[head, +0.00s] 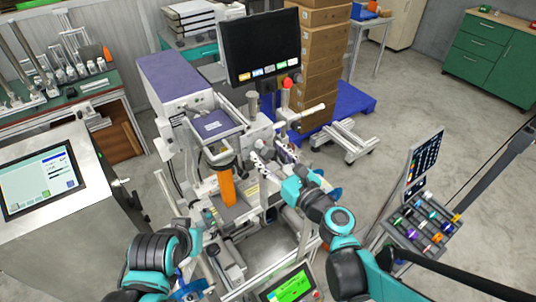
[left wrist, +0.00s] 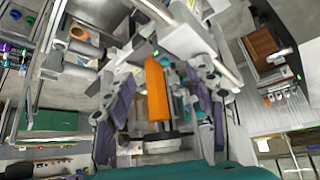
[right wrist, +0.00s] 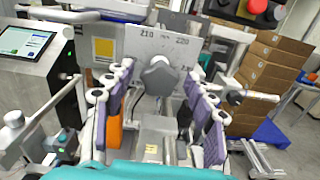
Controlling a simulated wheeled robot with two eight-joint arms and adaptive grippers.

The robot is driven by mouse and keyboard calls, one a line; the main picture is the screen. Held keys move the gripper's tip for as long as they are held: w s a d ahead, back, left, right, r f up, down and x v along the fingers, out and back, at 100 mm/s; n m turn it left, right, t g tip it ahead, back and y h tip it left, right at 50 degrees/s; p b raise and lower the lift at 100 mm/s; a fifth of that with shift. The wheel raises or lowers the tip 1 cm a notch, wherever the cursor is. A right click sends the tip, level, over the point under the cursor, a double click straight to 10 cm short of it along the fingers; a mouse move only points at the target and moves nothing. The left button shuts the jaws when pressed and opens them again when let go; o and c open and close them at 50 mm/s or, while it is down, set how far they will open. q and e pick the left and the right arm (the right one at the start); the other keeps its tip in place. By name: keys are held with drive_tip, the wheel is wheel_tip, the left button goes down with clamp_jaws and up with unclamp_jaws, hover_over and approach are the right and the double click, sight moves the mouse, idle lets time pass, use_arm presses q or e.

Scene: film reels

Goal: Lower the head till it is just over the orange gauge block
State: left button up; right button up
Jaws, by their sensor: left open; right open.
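The orange gauge block (head: 227,187) stands on the machine's grey base, below a dark part of the machine. The gap above it cannot be judged. The block also shows between my left gripper's fingers in the left wrist view (left wrist: 157,90); contact cannot be told. My left gripper (left wrist: 153,75) is open; its fingers are hard to make out in the head view. My right gripper (right wrist: 158,82) is open, with its fingers on either side of a grey knob (right wrist: 160,78) on a plate marked 210 and 220. The block (right wrist: 114,132) is partly hidden by the left finger there.
A black monitor (head: 260,45) and a red button (head: 287,83) stand above the machine. A grey cabinet with a touchscreen (head: 40,182) is at the left. Stacked boxes (head: 322,60) rest on a blue pallet (head: 352,104). A small parts tray (head: 423,222) is at the right.

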drive_tip(key=shift+w+a, duration=0.25)
drive_tip(key=shift+w, duration=0.1)
drive_tip(key=c, duration=1.2)
drive_tip(key=shift+o, duration=0.2)
drive_tip(key=n, duration=0.3)
drive_tip(key=shift+n, duration=0.3)
drive_tip(key=shift+r+n, duration=0.1)
drive_tip(key=shift+n, duration=1.6)
